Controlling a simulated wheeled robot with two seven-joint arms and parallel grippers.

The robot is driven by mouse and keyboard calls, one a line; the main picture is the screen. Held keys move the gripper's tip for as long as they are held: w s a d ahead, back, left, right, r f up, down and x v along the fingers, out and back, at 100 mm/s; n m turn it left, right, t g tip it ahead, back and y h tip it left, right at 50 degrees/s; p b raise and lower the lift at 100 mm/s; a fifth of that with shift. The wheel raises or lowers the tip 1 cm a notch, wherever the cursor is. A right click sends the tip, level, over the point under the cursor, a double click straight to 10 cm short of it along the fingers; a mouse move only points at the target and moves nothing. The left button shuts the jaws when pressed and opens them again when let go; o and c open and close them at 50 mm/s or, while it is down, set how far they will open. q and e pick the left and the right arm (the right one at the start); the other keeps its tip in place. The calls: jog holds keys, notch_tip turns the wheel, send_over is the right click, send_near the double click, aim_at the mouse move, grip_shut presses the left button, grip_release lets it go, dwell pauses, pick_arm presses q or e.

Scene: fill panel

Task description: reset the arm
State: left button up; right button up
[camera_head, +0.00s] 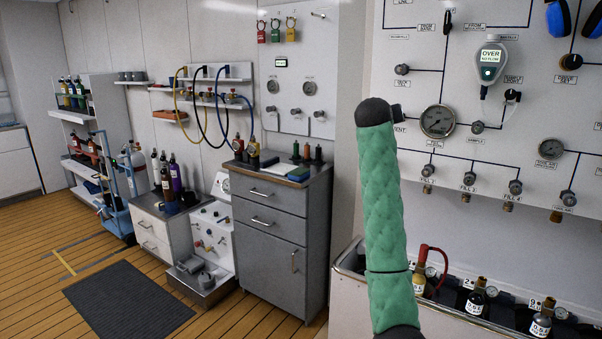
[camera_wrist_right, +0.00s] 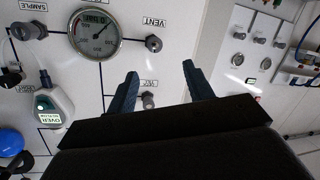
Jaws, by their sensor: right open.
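My right arm, with green padded links, rises in front of the wall panel (camera_head: 470,225) in the head view. Its gripper does not show there. In the right wrist view my right gripper (camera_wrist_right: 160,73) is open and empty, its two dark blue fingers apart in front of the white panel (camera_wrist_right: 165,75). A small valve knob (camera_wrist_right: 148,101) appears between the fingers in that picture, and I cannot tell the distance to it. The same knob (camera_head: 402,69) stands clear of the arm in the head view. My left gripper is in neither view.
Panel fittings near the arm are a round gauge (camera_head: 437,121), a vent knob (camera_wrist_right: 153,43) and a hanging green-screened meter (camera_head: 490,65). Labelled bottles (camera_head: 476,300) stand in a trough below. A grey cabinet (camera_head: 275,235) is to the left. Open wooden floor (camera_head: 235,312) lies farther left.

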jog(key=s+a+f+y, duration=0.2)
jog(key=s+a+y, duration=0.15)
jog(key=s, duration=0.45)
jog(key=s+a+f+n+g+y+p, duration=0.2)
jog(key=s+a+f, duration=0.1)
jog(key=s+f, duration=1)
jog(key=s+a+f+n+g+y+p, duration=0.1)
jog(key=s+a+f+g+y+p, duration=0.2)
jog(key=s+f, duration=1)
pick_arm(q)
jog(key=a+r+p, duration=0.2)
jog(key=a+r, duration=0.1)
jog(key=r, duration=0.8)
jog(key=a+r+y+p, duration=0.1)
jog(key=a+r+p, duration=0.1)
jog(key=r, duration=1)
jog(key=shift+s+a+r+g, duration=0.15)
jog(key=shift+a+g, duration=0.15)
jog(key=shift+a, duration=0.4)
pick_arm(e)
jog(key=s+f+g, duration=0.3)
jog(key=s+f, duration=1.1)
jog(key=s, duration=0.3)
jog(key=s+a+f+g, duration=0.1)
jog(key=s+f+g, duration=0.3)
jog(key=s+f, duration=1)
jog(key=s, duration=0.2)
jog(key=shift+s+a+f, duration=0.2)
jog(key=shift+s, duration=0.15)
